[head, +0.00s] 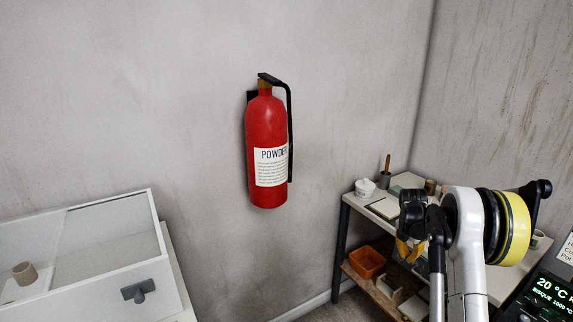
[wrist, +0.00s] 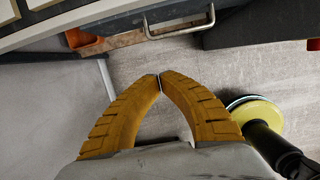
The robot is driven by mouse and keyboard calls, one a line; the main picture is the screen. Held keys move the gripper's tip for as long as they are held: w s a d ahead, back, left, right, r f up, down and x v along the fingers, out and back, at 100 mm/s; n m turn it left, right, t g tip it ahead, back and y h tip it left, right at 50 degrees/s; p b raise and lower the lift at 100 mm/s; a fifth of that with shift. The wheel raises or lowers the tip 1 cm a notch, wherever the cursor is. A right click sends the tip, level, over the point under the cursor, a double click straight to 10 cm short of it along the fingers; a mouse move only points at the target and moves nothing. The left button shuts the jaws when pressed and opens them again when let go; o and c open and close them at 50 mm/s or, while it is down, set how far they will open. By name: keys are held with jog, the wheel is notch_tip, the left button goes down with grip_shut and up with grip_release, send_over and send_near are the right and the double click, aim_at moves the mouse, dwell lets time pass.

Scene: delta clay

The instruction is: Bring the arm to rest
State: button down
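My gripper (wrist: 160,78) fills the middle of the wrist view. Its two ribbed yellow fingers meet at their tips, with nothing between them. In the head view, my folded arm is at the lower right, and a bit of the yellow gripper (head: 404,249) shows below the dark joint. The rest of the gripper is hidden behind the arm there. The gripper is in front of the shelf table (head: 344,233) and seems to point down. The wrist view shows grey floor (wrist: 210,75) beyond the fingertips.
A red fire extinguisher (head: 266,146) hangs on the wall. The table holds a white tub (head: 365,188) and other small items, with an orange bin (head: 367,261) on its lower shelf. A glass-topped cabinet (head: 105,245) stands at left, and a lit display (head: 548,292) at lower right.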

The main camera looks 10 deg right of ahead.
jog(key=s+a+r+m+t, duration=0.2)
jog(key=s+a+r+m, duration=0.3)
jog(key=a+r, duration=0.55)
jog(key=s+a+r+m+t, duration=0.1)
jog(key=s+a+r+m, duration=0.45)
jog(key=a+r, duration=0.45)
jog(key=s+a+m+t+y, duration=0.1)
jog(key=s+a+m, duration=0.5)
jog(key=s, duration=0.5)
jog(key=s+a+m+t+y, duration=0.1)
jog(key=s+a+m, duration=0.4)
jog(key=s, duration=0.6)
jog(key=shift+a+r+m+t, duration=0.35)
jog(key=shift+a+r+t, duration=0.15)
jog(key=shift+a, duration=0.55)
